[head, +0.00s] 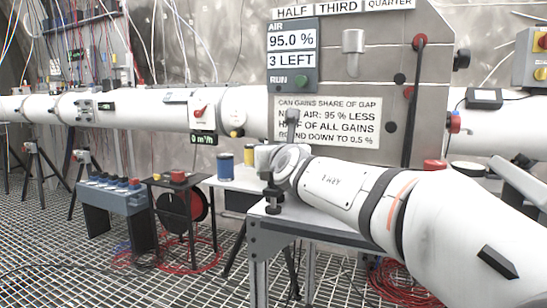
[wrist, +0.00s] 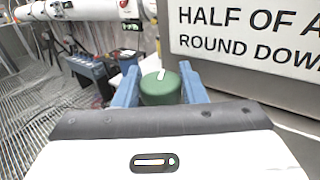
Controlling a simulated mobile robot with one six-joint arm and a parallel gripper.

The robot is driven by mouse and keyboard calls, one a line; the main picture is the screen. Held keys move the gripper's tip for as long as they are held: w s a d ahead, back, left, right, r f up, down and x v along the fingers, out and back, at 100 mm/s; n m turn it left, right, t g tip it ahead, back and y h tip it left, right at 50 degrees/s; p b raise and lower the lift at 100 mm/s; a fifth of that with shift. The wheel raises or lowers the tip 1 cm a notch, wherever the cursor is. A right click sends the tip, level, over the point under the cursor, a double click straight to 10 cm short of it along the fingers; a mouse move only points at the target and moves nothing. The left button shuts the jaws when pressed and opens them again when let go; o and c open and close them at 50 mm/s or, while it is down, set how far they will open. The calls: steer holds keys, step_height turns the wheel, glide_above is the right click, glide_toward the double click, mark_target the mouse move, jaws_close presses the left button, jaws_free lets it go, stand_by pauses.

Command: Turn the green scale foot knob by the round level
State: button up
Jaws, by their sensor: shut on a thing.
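The green knob (wrist: 160,90) shows in the wrist view, with a white mark on its top. My gripper (wrist: 159,74) has its two blue fingers on the left and right sides of the knob and is shut on it. In the head view my arm reaches in from the right and ends over the near corner of a grey bench (head: 305,222). I cannot pick out the green knob or the round level for certain in the head view.
A sign panel (head: 325,121) stands close behind my wrist. A white pipe (head: 150,110) runs across the back. Blue and yellow cylinders (head: 225,167) stand on a shelf to the left. A blue-grey box (head: 108,195) and a cable reel (head: 182,205) stand on the grating.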

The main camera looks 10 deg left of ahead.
steer(key=shift+r, duration=0.15)
steer(key=o, duration=1)
steer(key=shift+s, duration=0.1)
steer(key=v, duration=0.7)
steer(key=shift+s+d+p, duration=0.2)
steer(key=shift+s+p, duration=0.1)
